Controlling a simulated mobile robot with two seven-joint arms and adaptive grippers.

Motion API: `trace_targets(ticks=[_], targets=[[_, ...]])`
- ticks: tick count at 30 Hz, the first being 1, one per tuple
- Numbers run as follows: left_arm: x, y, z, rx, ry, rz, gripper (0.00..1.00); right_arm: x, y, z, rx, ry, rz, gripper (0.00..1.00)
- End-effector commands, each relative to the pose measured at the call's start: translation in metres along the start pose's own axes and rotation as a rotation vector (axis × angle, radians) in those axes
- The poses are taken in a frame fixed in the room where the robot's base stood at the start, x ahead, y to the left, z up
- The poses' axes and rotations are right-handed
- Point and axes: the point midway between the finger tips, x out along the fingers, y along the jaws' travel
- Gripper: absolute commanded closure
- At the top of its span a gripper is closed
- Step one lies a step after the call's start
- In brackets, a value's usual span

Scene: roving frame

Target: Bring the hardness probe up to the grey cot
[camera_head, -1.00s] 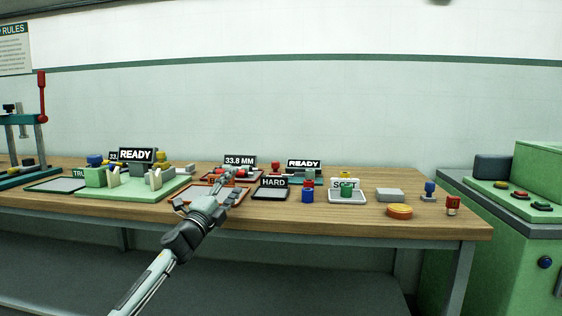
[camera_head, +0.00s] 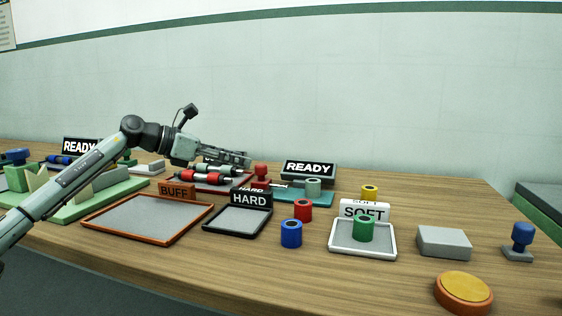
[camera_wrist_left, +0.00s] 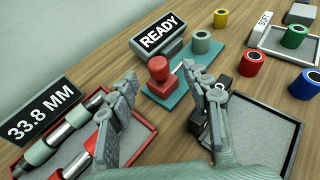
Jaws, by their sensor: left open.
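The hardness probe looks like the red knob on a small red block (camera_head: 261,175) with a thin metal tip, on the teal base of a tester. The grey cot (camera_head: 313,188), a grey-green hollow cylinder, stands upright on the same base, right of the probe. In the left wrist view the probe (camera_wrist_left: 159,72) and the cot (camera_wrist_left: 201,42) show with a gap between tip and cot. My left gripper (camera_head: 248,160) is open and empty. Its fingers (camera_wrist_left: 159,70) frame the red knob in the wrist view, without clear contact. My right gripper is not in view.
A READY display (camera_head: 309,169) stands behind the tester. A tray of rollers (camera_wrist_left: 68,140) with a 33.8 MM display (camera_wrist_left: 42,110) lies to the left. A black HARD tray (camera_head: 237,219), red cot (camera_head: 303,210) and blue cot (camera_head: 291,233) are in front. The SOFT tray (camera_head: 342,246) is to the right.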

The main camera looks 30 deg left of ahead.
Motion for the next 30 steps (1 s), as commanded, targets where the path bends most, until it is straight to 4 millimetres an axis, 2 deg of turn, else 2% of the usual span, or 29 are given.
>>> trace_targets(ticks=[2, 5, 15, 19, 30], targets=[[-0.004, 0.001, -0.003, 0.021, 0.027, 0.006, 0.51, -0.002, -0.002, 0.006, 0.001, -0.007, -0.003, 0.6], [-0.001, 0.001, -0.004, 0.028, 0.038, 0.006, 0.51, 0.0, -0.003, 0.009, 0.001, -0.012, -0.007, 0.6], [0.051, 0.001, -0.004, 0.026, 0.033, 0.004, 0.51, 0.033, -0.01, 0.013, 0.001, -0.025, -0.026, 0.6], [0.065, 0.002, -0.005, 0.025, 0.034, 0.005, 0.51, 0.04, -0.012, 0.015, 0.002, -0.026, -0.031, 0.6], [0.072, 0.002, -0.007, 0.026, 0.035, 0.007, 0.51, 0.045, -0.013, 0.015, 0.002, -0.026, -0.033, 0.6]])
